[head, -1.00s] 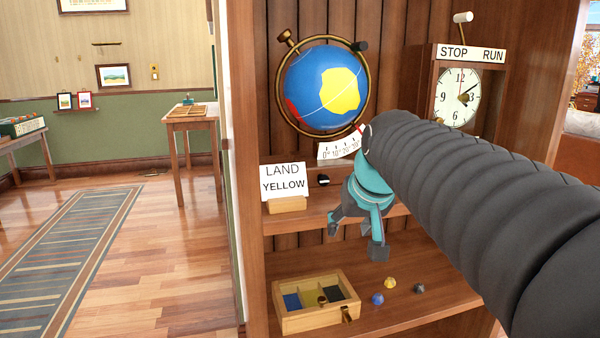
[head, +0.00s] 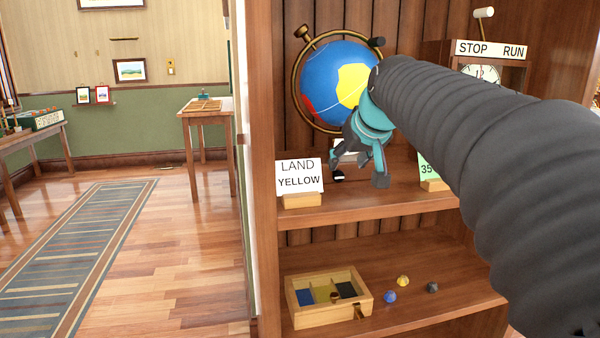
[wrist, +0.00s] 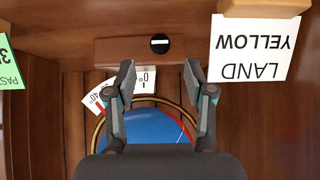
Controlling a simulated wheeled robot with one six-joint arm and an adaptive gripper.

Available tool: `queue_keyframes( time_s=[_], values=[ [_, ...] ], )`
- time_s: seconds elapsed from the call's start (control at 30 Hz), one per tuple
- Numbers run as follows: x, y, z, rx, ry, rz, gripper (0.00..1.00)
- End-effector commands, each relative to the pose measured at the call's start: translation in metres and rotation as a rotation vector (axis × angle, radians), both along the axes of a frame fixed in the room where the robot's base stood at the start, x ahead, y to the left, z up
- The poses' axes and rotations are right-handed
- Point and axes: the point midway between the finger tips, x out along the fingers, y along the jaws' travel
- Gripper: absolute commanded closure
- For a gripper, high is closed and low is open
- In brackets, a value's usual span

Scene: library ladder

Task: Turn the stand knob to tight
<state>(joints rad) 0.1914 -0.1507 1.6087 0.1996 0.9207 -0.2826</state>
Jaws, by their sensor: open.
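The stand knob (wrist: 159,43) is a small black disc with a white line across it, on the wooden base block (wrist: 115,50) of the globe stand. The line lies sideways in the wrist view. In the head view the knob (head: 338,175) is a dark spot beside my fingers, partly hidden. My gripper (wrist: 159,76) is open and empty, its two fingers apart with the knob beyond their tips. It touches nothing that I can see. In the head view my gripper (head: 358,172) hangs in front of the upper shelf, below the blue and yellow globe (head: 335,82).
The LAND YELLOW card (head: 299,178) stands close left of my gripper, with a green card (head: 430,168) to the right. A white degree scale (wrist: 145,82) sits by the globe. A divided wooden tray (head: 300,318) and several small pieces lie on the lower shelf.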

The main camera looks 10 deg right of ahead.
Motion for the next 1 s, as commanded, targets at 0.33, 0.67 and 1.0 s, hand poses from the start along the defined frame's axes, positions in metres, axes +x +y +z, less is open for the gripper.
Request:
queue_keyframes(
  time_s=[0.33,0.67,1.0],
  values=[
    [0.037,0.002,-0.037,0.001,0.002,0.001,0.46],
    [0.044,0.002,-0.045,0.000,0.000,0.000,0.46],
    [0.044,0.002,-0.045,0.000,0.000,0.000,0.99]
  ],
)
